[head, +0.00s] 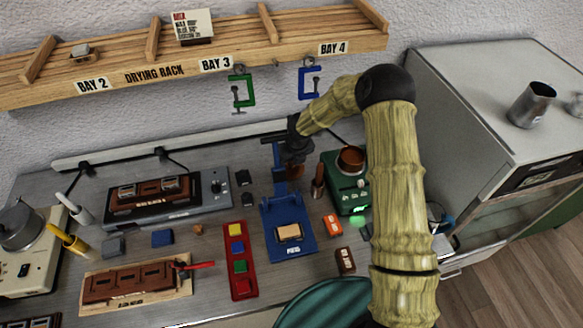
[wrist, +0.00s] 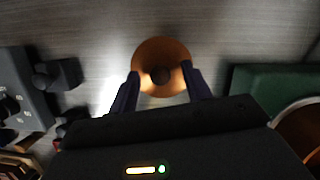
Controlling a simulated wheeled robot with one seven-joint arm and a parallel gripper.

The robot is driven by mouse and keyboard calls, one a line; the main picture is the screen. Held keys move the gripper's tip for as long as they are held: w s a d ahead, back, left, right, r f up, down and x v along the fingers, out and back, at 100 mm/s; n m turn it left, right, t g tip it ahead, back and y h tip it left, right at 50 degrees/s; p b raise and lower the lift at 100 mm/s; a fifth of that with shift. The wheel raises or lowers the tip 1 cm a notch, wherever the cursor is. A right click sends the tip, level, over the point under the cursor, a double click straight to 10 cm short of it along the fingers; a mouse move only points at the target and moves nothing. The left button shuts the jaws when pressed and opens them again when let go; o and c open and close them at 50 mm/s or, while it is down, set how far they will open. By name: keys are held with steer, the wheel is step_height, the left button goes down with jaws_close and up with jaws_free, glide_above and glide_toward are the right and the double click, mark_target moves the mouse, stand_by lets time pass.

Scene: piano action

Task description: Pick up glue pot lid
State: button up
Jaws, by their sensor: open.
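The glue pot lid is a round copper disc with a dark knob (wrist: 160,70) and lies on the grey bench in the wrist view. My gripper (wrist: 160,80) is open, with one dark fingertip at each side of the lid's near half. I cannot tell whether the fingers touch it. In the head view my gripper (head: 292,152) points down at the back of the bench, left of the green glue heater (head: 345,195). The open copper glue pot (head: 351,160) sits in that heater. A brownish bit of the lid shows below my gripper, mostly hidden.
A blue stand (head: 306,245) with a tan block is in front of my gripper. A brown-handled tool (head: 318,182) stands close to its right. A grey control unit (head: 168,200) is to the left. The drying rack (head: 190,62) hangs above, with green and blue clamps.

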jaws_close()
steer(key=shift+r, duration=0.1)
